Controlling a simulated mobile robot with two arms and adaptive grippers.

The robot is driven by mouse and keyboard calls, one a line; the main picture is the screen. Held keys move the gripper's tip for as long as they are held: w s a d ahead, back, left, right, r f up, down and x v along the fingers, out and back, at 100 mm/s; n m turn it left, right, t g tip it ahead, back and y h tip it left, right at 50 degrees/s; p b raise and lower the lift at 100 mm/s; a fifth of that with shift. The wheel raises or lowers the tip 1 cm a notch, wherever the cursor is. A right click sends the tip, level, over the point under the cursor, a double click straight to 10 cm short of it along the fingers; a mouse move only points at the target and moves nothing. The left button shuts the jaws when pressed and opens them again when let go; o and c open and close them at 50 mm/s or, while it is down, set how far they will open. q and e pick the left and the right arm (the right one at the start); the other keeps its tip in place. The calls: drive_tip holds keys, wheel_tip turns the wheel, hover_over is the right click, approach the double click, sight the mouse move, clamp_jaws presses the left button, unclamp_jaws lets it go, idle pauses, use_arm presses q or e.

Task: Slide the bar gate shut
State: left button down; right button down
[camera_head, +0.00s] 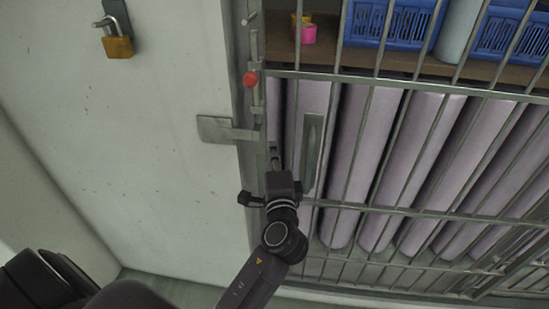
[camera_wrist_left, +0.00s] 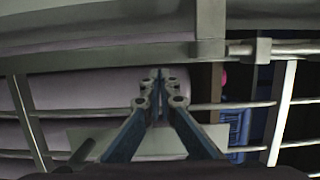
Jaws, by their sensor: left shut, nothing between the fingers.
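The bar gate (camera_head: 340,76) is a grey metal grille of upright bars and cross rails on the right of the head view. A flat upright handle plate (camera_head: 313,150) sits near its left edge. A grey post (camera_head: 243,160) and a flat metal plate (camera_head: 222,130) are to the left, with a red knob (camera_head: 251,79) above. My left gripper (camera_head: 274,158) is shut and empty, its tips between the post and the handle plate. In the left wrist view its fingers (camera_wrist_left: 158,80) meet close to the bars; whether they touch is unclear. My right gripper is not in view.
Behind the bars are several pale purple rolls (camera_head: 357,150), and a shelf (camera_head: 440,68) with blue baskets (camera_head: 395,22) and a pink item (camera_head: 308,33). A padlock (camera_head: 117,46) hangs on the pale wall (camera_head: 130,150) at left.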

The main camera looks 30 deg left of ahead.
sight(260, 147)
use_arm(q)
drive_tip(key=shift+w+a, duration=0.3)
drive_tip(key=shift+w, duration=0.15)
drive_tip(key=shift+s+a+p, duration=0.25)
drive_tip(key=shift+a, duration=0.35)
drive_tip(key=shift+s+a+p, duration=0.25)
drive_tip(key=shift+a, duration=0.65)
